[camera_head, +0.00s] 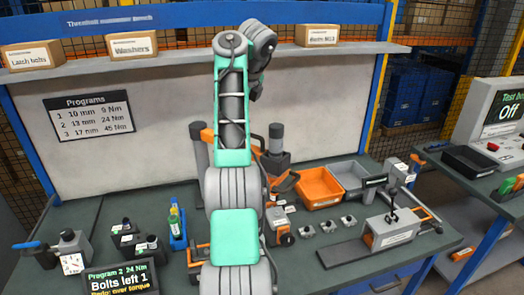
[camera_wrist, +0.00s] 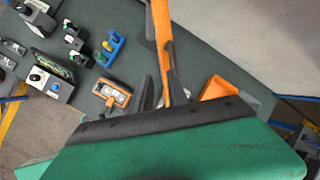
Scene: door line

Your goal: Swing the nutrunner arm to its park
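The nutrunner arm shows in the wrist view as a long orange bar (camera_wrist: 160,35) running from the top edge down to my gripper. In the head view only a bit of orange (camera_head: 207,135) shows beside my arm, and I cannot tell if it is the same bar. My gripper (camera_wrist: 160,88) shows in the wrist view as dark finger shapes beside the lower end of the bar. Whether they press on it is unclear. My green and black hand covers the view below. In the head view my own arm hides the gripper. I cannot make out a park.
An orange bin (camera_head: 318,187) and a grey bin (camera_head: 351,175) stand right of my arm. A small screen (camera_head: 122,281) reads "Bolts left 1". A grey fixture (camera_head: 392,230) sits at right on the bench. A programs sign (camera_head: 89,116) hangs on the back panel.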

